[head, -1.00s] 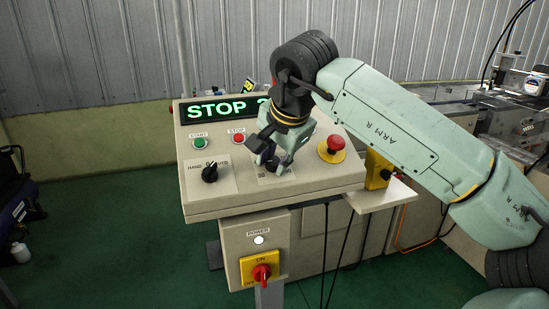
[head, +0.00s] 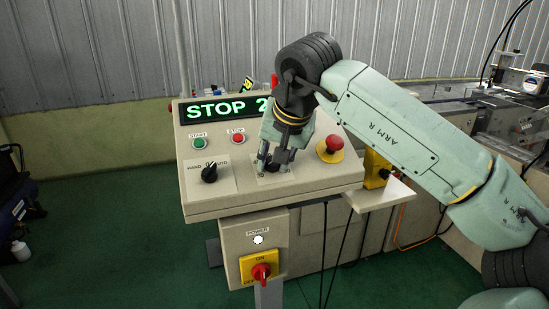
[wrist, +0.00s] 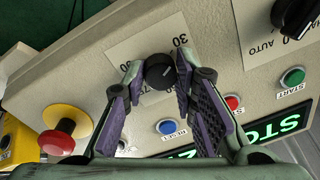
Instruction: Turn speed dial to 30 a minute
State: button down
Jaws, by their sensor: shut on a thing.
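The speed dial (wrist: 160,72) is a small black knob on a white label plate (wrist: 138,42) marked with numbers, among them a 30. My gripper (wrist: 158,74) has one finger on each side of the knob and is shut on it. In the head view my gripper (head: 273,167) points down at the sloping panel, and its fingers mostly hide the dial. The green display (head: 222,110) reads STOP and a 2, with the rest hidden behind my arm. The dial's pointer setting cannot be read.
A red emergency button (head: 333,145) on a yellow base stands right of the dial. The black HAND/AUTO switch (head: 209,173) is to the left. Green START (head: 199,143) and red STOP (head: 238,138) buttons sit above; a blue RESET button (wrist: 166,127) shows in the wrist view.

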dwell(0.3)
jog(key=c, duration=1.3)
grip_release()
jog(key=shift+r, duration=0.1)
jog(key=v, duration=1.2)
